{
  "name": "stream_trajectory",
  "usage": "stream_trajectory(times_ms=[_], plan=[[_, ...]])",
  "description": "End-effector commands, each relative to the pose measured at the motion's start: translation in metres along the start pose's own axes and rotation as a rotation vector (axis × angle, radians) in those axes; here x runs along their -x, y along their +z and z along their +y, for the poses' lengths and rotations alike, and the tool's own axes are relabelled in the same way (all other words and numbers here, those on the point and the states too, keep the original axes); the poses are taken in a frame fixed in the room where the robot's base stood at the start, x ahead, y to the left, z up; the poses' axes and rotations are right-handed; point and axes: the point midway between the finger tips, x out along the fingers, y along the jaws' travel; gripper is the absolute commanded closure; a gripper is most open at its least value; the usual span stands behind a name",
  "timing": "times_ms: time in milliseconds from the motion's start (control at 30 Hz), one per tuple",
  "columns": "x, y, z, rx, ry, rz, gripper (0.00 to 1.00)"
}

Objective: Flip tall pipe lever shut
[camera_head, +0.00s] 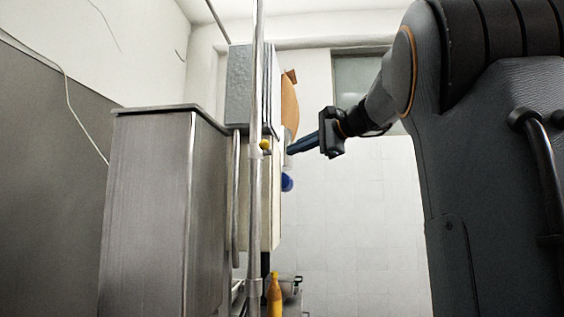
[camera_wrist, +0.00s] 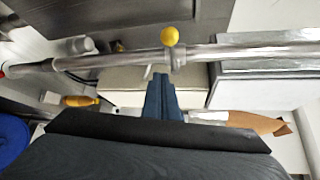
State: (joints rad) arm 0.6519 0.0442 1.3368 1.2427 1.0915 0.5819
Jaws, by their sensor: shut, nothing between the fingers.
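The tall pipe (camera_head: 255,210) is a shiny metal tube standing upright in the head view. In the wrist view the pipe (camera_wrist: 235,53) runs across the picture from side to side. A collar (camera_wrist: 178,57) on it carries a short lever with a yellow ball knob (camera_wrist: 170,36); the knob also shows in the head view (camera_head: 265,145). My gripper (camera_head: 289,151) is to the right of the pipe, pointing left near knob height. In the wrist view its fingers (camera_wrist: 160,78) are together and empty, just short of the collar. I cannot tell whether they touch anything.
A metal cabinet (camera_head: 150,210) stands left of the pipe. A grey box (camera_head: 240,85) is behind the pipe's upper part. A brown board (camera_head: 290,105) and a blue round thing (camera_head: 287,183) are close to my gripper. A yellow bottle (camera_head: 274,296) stands low down.

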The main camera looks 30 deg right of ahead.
Motion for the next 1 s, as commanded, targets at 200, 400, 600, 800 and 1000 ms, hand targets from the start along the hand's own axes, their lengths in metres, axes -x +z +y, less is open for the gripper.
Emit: stream_trajectory(times_ms=[200, 400, 600, 800, 1000], plan=[[0.027, -0.005, -0.012, 0.0, 0.0, 0.002, 1.0], [0.035, -0.006, -0.015, -0.001, 0.003, 0.0, 1.0], [0.035, -0.005, -0.015, -0.001, 0.003, 0.0, 1.0], [0.034, -0.005, -0.015, -0.001, 0.003, -0.001, 1.0], [0.035, -0.006, -0.015, -0.001, 0.003, 0.0, 1.0]])
